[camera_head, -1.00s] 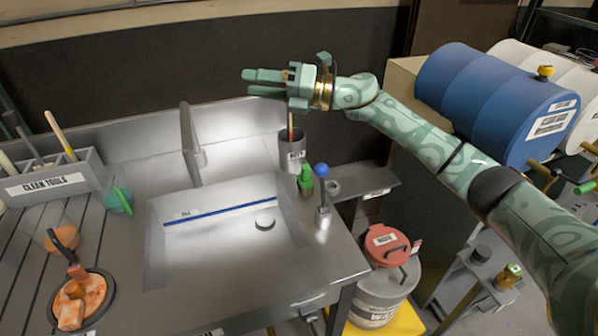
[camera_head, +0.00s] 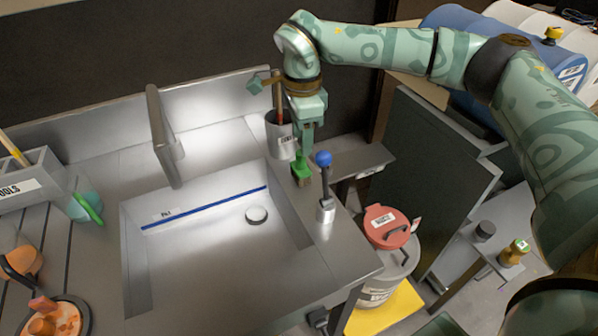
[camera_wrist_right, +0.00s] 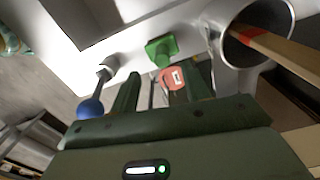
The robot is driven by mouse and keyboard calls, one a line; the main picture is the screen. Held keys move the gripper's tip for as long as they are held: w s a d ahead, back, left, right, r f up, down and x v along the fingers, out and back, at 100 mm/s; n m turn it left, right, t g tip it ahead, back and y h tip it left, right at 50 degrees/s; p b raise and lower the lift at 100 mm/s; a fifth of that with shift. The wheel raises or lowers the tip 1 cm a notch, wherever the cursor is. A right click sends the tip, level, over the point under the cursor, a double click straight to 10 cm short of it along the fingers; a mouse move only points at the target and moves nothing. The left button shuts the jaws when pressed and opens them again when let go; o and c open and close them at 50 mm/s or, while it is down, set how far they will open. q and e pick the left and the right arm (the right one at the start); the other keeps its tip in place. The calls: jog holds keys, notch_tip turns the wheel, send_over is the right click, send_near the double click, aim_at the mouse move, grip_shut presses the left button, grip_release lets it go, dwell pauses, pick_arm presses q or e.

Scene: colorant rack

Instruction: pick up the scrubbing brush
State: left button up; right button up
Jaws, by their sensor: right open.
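A small green-handled thing with a brown lower part, apparently the scrubbing brush (camera_head: 302,169), stands upright on the sink's right rim, behind a blue-knobbed lever. My right gripper (camera_head: 306,147) points down just above and behind it, open and empty. In the right wrist view the green brush (camera_wrist_right: 161,50) shows ahead of the two spread fingers (camera_wrist_right: 163,88), roughly between them and apart from them. The brush's lower part is partly hidden there. My left gripper is out of view.
A metal cup (camera_head: 280,139) holding a wooden handle stands close to the gripper's left. The blue-knobbed lever (camera_head: 325,185) is just in front of the brush. The sink basin (camera_head: 215,265) is open to the left. A red-lidded bucket (camera_head: 387,226) stands below right.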

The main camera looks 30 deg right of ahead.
aim_at(301, 166)
jog(key=shift+f, duration=0.55)
jog(key=f, duration=0.1)
jog(key=f+b, duration=0.1)
jog(key=f, duration=0.1)
jog(key=f+b, duration=0.1)
jog(key=f, duration=0.1)
jog(key=shift+w+f, duration=0.1)
jog(key=shift+w, duration=0.15)
jog(key=shift+s, duration=0.1)
jog(key=shift+c, duration=0.7)
grip_shut()
